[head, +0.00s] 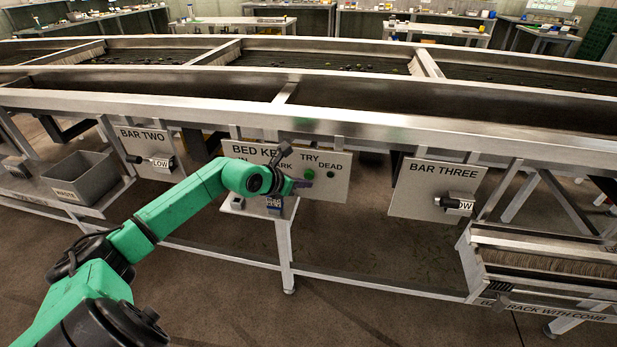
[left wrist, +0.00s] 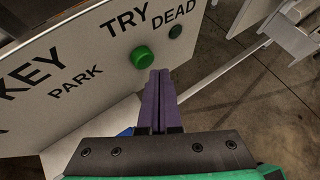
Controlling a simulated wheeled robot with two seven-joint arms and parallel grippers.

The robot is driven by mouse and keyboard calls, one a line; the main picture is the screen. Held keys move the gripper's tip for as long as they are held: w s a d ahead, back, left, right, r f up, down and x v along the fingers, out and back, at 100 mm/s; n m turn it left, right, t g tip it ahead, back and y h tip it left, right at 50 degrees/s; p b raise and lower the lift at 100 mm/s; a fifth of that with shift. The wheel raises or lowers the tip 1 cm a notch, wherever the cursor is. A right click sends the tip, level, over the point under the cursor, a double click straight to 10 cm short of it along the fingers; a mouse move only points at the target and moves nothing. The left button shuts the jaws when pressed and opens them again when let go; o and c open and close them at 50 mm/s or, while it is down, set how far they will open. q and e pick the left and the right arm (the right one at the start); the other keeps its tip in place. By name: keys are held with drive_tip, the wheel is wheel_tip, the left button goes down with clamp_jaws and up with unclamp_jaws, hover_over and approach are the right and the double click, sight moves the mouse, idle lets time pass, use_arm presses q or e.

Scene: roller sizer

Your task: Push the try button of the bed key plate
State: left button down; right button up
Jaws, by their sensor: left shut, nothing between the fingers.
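The bed key plate (head: 335,183) is a pale upright panel under the front rail, with the labels BED KEY, PARK, TRY and DEAD. Its green try button (head: 309,174) sits below the word TRY; in the left wrist view the button (left wrist: 143,59) is a round green knob standing out from the plate. My left gripper (head: 304,183) is shut and empty just in front of the plate, close to the button. In the left wrist view its purple fingers (left wrist: 159,85) are together, their tips just right of and below the button, apparently not touching it. My right gripper is not in view.
The BAR TWO plate (head: 147,150) is to the left and the BAR THREE plate (head: 436,188) to the right, each with a handle. A grey waste bin (head: 82,178) stands at far left. A metal leg (head: 285,255) stands below the plate.

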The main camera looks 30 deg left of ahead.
use_arm(q)
drive_tip(key=shift+w, duration=0.1)
drive_tip(key=shift+w+a+b, duration=0.15)
drive_tip(key=shift+w+b, duration=0.15)
drive_tip(key=shift+w+a+b, duration=0.2)
drive_tip(key=shift+w+b, duration=0.2)
drive_tip(key=shift+w, duration=0.1)
idle(0.6)
drive_tip(key=shift+s, duration=0.1)
drive_tip(key=shift+s+d+p, duration=0.35)
drive_tip(key=shift+s, duration=0.45)
drive_tip(key=s+p, duration=0.1)
drive_tip(key=s+d+p, duration=0.1)
drive_tip(key=s, duration=0.1)
drive_tip(key=s+p, duration=0.1)
drive_tip(key=p, duration=0.1)
drive_tip(key=shift+s+d, duration=0.35)
